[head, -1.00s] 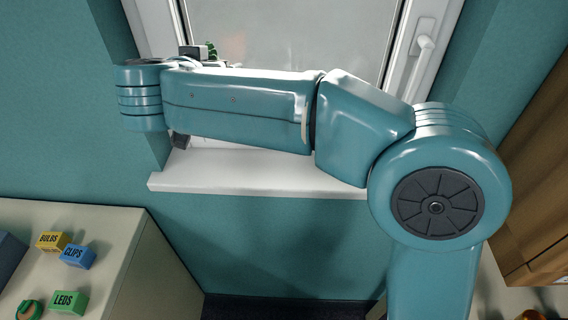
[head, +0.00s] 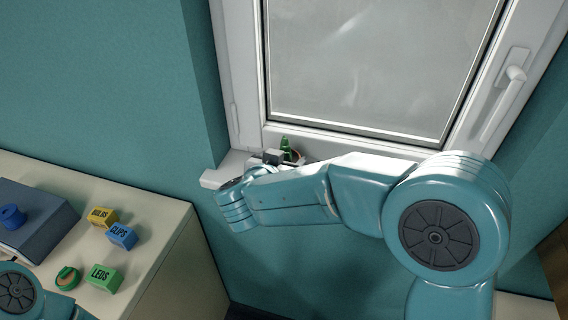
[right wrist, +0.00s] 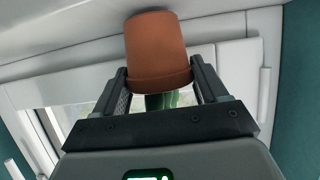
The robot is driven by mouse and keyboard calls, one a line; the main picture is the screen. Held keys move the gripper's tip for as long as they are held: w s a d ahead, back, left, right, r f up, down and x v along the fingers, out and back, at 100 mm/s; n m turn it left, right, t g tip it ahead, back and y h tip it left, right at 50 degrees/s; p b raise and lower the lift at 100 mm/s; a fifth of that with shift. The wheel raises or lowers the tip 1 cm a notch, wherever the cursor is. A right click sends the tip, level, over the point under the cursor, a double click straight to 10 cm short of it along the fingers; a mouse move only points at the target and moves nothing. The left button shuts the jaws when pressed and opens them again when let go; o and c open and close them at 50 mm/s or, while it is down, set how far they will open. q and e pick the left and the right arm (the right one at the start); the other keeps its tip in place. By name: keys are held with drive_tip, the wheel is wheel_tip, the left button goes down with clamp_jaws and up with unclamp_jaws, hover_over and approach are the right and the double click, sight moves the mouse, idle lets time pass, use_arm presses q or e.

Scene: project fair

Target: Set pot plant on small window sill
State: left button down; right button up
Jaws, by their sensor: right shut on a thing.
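The pot plant, a terracotta pot with a green cactus-like plant, shows small in the head view (head: 287,146) and large in the right wrist view (right wrist: 157,48). My right gripper (right wrist: 160,82) is shut on the pot, one dark finger on each side. It also shows in the head view (head: 276,157), partly behind my arm. The white window sill (head: 213,179) lies below the window, its right part hidden by my arm. The pot is over or at the sill; I cannot tell whether it touches. Part of my left arm shows at the lower left; its gripper is out of frame.
The white window frame (head: 237,75) with its handle (head: 508,90) rises behind the sill. A cream cabinet (head: 165,225) at the left carries labelled blocks: yellow BULBS (head: 102,217), blue CLIPS (head: 122,236) and green LEDS (head: 105,277). A blue spool (head: 12,216) stands near them.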

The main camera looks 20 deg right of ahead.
drive_tip(key=shift+f, duration=0.25)
drive_tip(key=shift+a+r, duration=0.1)
drive_tip(key=shift+s, duration=0.1)
drive_tip(key=shift+f, duration=0.2)
drive_tip(key=o, duration=1.3)
drive_tip(key=shift+s+a+r, duration=0.1)
drive_tip(key=shift+s+r, duration=0.05)
drive_tip(key=shift+r, duration=0.15)
drive_tip(key=v, duration=1.1)
drive_tip(key=shift+s+a, duration=0.2)
drive_tip(key=shift+w, duration=0.1)
drive_tip(key=shift+a, duration=0.1)
